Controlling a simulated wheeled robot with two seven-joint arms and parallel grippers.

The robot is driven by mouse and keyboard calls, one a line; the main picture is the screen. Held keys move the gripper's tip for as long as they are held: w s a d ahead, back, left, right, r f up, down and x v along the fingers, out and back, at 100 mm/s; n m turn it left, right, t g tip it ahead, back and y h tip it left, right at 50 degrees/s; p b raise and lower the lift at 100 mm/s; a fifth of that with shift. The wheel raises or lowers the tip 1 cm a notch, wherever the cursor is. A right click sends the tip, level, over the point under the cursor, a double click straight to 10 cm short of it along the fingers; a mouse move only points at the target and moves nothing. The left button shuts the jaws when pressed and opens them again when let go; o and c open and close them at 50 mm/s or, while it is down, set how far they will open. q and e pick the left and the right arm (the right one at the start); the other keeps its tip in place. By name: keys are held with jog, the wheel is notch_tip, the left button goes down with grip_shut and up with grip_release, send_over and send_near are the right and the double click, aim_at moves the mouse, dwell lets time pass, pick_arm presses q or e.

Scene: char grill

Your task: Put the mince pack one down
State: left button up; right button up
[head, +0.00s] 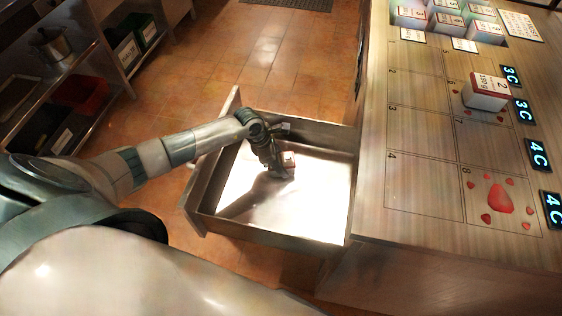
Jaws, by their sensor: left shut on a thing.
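My left gripper (280,168) reaches down inside the open drawer (318,236), near its middle. It is shut on a small white and red pack (289,158), which I take to be mince pack one; its label is too small to read. The gripper hides part of the pack. The pack is low, at or just above the drawer floor; I cannot tell whether it touches. Another pack (487,92), white with a red top and marked 2 and 150 g, stands on the counter (420,228). My right gripper is not in view.
The drawer floor around the pack is bare. The counter has numbered squares, with red stains (500,198) in square 8 and lit signs (536,154) along the right. Several more packs (447,22) stand at its far end. Shelves with bins (90,95) are at the left.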

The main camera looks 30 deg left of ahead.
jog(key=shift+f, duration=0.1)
pick_arm(q)
jog(key=o, duration=0.9)
jog(key=shift+f, duration=0.15)
jog(key=shift+c, duration=0.2)
jog(key=o, duration=0.4)
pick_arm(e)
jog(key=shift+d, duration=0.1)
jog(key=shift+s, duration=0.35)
pick_arm(q)
jog(key=shift+s+a+r, duration=0.1)
jog(key=shift+a+r, duration=0.1)
jog(key=shift+r, duration=0.5)
jog(key=b+v, duration=0.1)
jog(key=v, duration=0.9)
jog(key=shift+r, duration=0.1)
jog(key=shift+s+r, duration=0.1)
jog(key=shift+r, duration=0.2)
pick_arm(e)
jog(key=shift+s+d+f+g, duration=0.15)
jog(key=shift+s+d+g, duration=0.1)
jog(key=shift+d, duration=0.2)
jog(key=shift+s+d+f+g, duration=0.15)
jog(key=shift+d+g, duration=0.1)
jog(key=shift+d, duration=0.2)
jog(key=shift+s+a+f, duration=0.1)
